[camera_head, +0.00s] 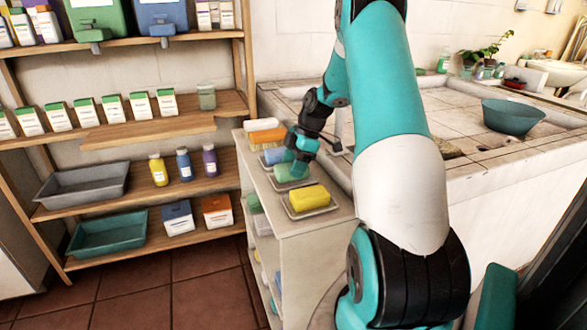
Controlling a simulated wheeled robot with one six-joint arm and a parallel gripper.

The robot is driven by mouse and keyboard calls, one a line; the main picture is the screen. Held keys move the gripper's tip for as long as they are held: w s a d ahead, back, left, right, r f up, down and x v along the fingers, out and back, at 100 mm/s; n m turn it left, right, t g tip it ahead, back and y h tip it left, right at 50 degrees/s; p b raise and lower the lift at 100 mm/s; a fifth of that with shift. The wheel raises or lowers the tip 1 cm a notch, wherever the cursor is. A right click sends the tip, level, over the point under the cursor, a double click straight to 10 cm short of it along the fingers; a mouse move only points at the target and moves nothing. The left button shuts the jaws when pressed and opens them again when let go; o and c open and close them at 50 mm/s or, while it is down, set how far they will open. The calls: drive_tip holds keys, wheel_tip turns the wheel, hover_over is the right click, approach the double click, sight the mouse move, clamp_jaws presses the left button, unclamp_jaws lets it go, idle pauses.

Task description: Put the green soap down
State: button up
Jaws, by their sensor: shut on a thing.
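The green soap (288,173) is at the tip of my gripper (298,165), over the top of a narrow white shelf unit (318,226). My gripper reaches down from above and is shut on it. The fingers partly cover the soap. I cannot tell whether the soap touches the surface or a dish beneath it. It is between a blue soap (274,156) behind it and a yellow soap (309,198) in front. The yellow soap rests on a pale dish (327,209).
An orange item (265,138) lies at the back of the unit's top. A tiled washbasin counter (470,150) with a teal bowl (512,117) stands to the right. A wooden shelf (160,130) with boxes, bottles and trays stands left. The floor in front of it is clear.

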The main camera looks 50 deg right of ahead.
drive_tip(key=shift+f, duration=0.35)
drive_tip(key=shift+f, duration=0.1)
drive_tip(key=o, duration=1.4)
drive_tip(key=shift+o, duration=0.2)
